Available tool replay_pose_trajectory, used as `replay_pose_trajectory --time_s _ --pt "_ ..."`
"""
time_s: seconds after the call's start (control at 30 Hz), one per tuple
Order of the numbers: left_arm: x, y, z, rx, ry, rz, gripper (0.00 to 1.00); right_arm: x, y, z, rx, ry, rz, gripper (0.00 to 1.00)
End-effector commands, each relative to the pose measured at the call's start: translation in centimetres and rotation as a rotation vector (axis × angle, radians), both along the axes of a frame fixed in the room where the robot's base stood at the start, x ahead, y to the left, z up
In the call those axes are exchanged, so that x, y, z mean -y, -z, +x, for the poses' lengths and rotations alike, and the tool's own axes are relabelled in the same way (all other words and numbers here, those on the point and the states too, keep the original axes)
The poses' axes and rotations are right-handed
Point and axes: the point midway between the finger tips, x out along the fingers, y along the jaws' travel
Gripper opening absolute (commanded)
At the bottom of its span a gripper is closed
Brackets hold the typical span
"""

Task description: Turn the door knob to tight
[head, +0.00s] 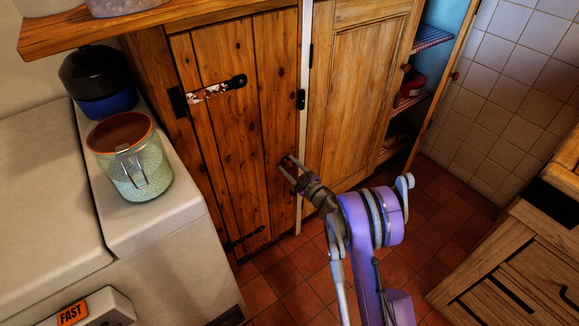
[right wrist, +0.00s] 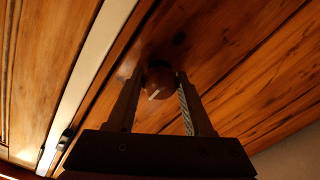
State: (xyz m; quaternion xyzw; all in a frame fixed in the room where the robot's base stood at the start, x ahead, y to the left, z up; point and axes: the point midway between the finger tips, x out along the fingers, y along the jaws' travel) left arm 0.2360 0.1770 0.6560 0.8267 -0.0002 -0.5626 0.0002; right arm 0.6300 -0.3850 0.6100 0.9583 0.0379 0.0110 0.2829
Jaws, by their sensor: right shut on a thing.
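The door knob (right wrist: 160,79) is a small round brown wooden knob with a pale line mark on its face, seen in the right wrist view. It sits on the dark plank door (head: 225,110) near that door's right edge. My right gripper (head: 288,162) reaches it from the lower right. In the right wrist view its two fingers (right wrist: 158,90) are on either side of the knob, shut on it. In the head view the fingers mostly hide the knob. The pale line is tilted in the right wrist view. My left gripper is not in view.
A lighter cupboard door (head: 355,90) stands right of the plank door, beside an open shelf cupboard (head: 430,38). A wooden unit (head: 520,260) stands at right. Tiled floor (head: 290,270) lies between.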

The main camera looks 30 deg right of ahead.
Motion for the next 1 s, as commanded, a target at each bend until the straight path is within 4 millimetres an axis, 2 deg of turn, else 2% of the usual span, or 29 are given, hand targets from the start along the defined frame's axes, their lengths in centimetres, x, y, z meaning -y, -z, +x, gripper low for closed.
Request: replay_pose_trajectory --time_s 0.23,0.27,0.4,0.77,0.87,1.0 --pt "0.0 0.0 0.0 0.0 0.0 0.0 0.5 0.2 0.0 -0.1 -0.001 0.004 0.001 0.0" --pt "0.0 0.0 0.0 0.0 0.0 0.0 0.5 0.2 0.0 -0.1 -0.001 0.004 0.001 0.55" --pt "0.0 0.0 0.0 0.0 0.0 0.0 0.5 0.2 0.0 0.0 0.0 0.004 0.0 0.8" --pt "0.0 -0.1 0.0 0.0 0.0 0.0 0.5 0.1 0.0 -0.3 0.0 0.001 -0.001 0.81" --pt "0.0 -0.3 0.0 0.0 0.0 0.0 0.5 0.3 -0.1 -1.4 0.001 0.003 -0.001 0.81" --pt "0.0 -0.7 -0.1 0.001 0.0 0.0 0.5 0.5 -0.1 -4.1 0.0 0.004 -0.001 0.81"
